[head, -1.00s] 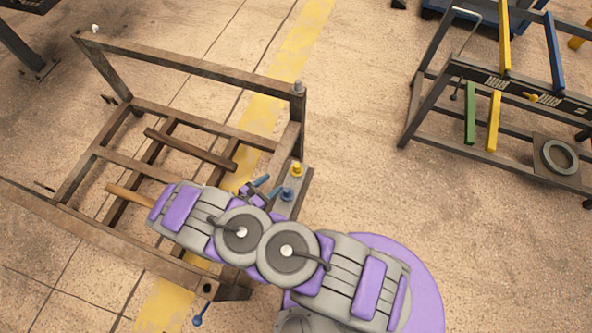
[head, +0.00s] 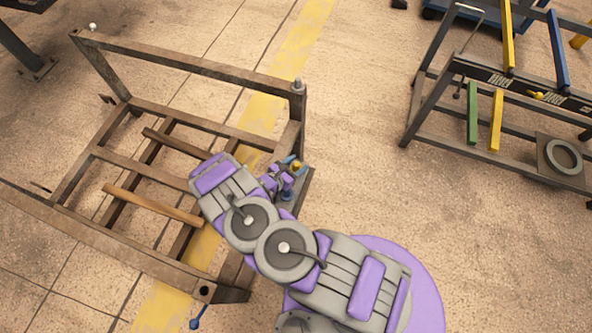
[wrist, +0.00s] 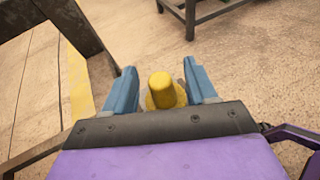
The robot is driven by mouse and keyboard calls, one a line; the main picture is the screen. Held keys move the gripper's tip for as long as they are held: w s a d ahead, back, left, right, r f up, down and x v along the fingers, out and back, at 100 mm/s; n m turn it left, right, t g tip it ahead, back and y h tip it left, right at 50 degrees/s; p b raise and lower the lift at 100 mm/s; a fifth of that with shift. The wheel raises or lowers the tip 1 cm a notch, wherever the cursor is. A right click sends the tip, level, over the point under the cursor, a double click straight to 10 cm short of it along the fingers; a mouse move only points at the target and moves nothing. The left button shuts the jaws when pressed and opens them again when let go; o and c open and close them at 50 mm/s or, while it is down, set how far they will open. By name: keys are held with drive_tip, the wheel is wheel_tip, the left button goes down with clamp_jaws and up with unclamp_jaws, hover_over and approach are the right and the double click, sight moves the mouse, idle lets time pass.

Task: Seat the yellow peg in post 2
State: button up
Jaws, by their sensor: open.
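The yellow peg (head: 297,167) stands on a small grey plate (head: 303,184) at the right side of the brown metal frame. In the wrist view the yellow peg (wrist: 162,92) stands upright between the two blue fingers. My gripper (wrist: 160,66) is open, with a gap on both sides of the peg. In the head view my gripper (head: 290,166) is at the peg and partly hides it. A blue peg (head: 287,195) is beside it on the plate, partly behind my gripper. I cannot tell which post is post 2; no number is readable.
The brown frame (head: 190,61) has a tall corner upright (head: 298,110) just beyond my gripper. A wooden handle (head: 150,205) lies across its lower bars. A dark rack (head: 430,110) with coloured bars stands at the right. Open floor (head: 360,120) lies between them.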

drive_tip(key=shift+x, duration=1)
clamp_jaws()
